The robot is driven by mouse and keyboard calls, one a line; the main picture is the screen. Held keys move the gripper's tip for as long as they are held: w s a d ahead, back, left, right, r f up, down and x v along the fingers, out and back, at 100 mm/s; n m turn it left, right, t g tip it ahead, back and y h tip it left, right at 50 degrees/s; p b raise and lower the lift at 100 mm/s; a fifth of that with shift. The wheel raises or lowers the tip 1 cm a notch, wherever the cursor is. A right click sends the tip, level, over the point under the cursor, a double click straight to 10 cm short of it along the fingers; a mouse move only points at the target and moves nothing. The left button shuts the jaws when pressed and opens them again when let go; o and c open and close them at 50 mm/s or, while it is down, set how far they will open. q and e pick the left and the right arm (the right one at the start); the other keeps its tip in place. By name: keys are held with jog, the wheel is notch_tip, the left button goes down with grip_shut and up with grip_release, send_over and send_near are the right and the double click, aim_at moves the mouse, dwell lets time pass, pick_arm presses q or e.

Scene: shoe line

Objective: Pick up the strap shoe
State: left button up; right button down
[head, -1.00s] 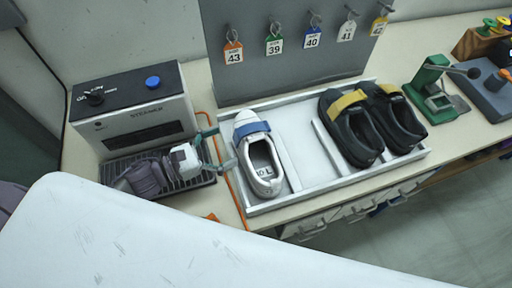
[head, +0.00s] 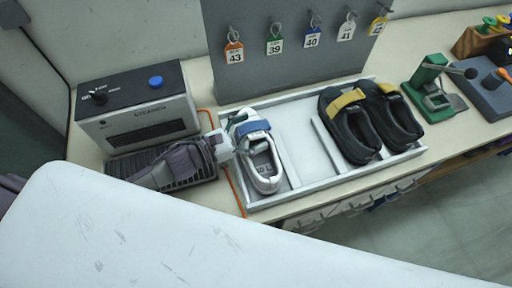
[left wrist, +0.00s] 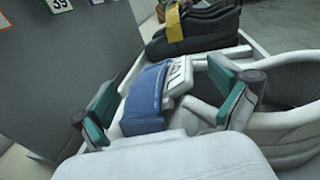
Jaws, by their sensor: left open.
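The strap shoe is a white shoe (head: 266,176) with a blue strap (head: 254,128), standing in the left part of the white tray (head: 328,182). In the left wrist view the blue strap (left wrist: 147,98) lies between the two green fingertips, with the shoe's opening to the right. My left gripper (head: 246,136) is open over the strap part of the shoe, coming in from the left, with one finger on either side of the strap (left wrist: 168,103). I cannot tell whether the fingers touch it. My right gripper is not in view.
A pair of black shoes (head: 352,132) with a yellow strap stands in the tray's right part. A steamer box (head: 138,112) with a dark rack is left. A grey board (head: 290,70) with numbered tags rises behind. A green press (head: 428,88) stands right.

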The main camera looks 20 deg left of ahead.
pick_arm(q)
jog(key=c, duration=1.8)
jog(key=shift+r, duration=0.1)
grip_shut()
